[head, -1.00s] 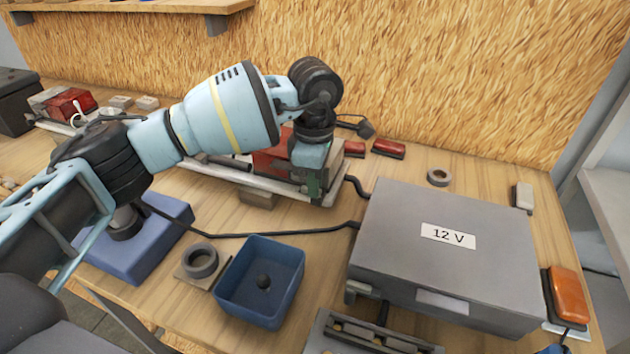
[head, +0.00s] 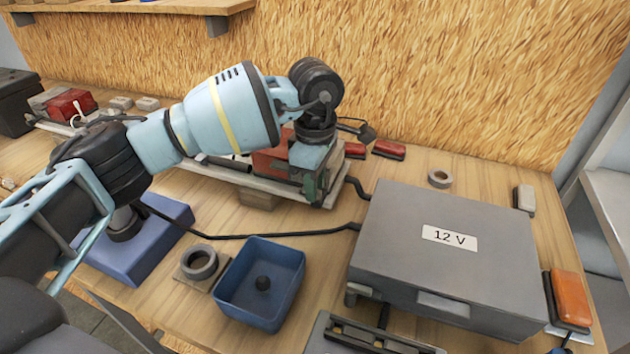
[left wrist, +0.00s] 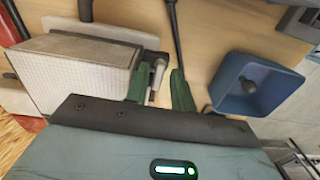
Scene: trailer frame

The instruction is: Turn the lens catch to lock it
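The lamp unit with a red part (head: 272,160) sits on a long pale board on the workbench, partly hidden behind my left arm. In the left wrist view its ribbed whitish face (left wrist: 78,72) fills the left side. A small grey catch with a pin (left wrist: 157,75) stands at its right edge. My left gripper (head: 312,188) points down at the lamp's right end. In the left wrist view its two green fingers (left wrist: 160,88) are apart, with the catch between them, nearer the left finger. I cannot tell whether they touch it. My right gripper is not in view.
A grey 12 V box (head: 440,255) stands to the right, with a black cable running from it. A blue tray (head: 260,290) holds a dark knob. A tape roll (head: 199,262) and a blue block (head: 140,250) lie left. An orange lamp (head: 570,298) is far right.

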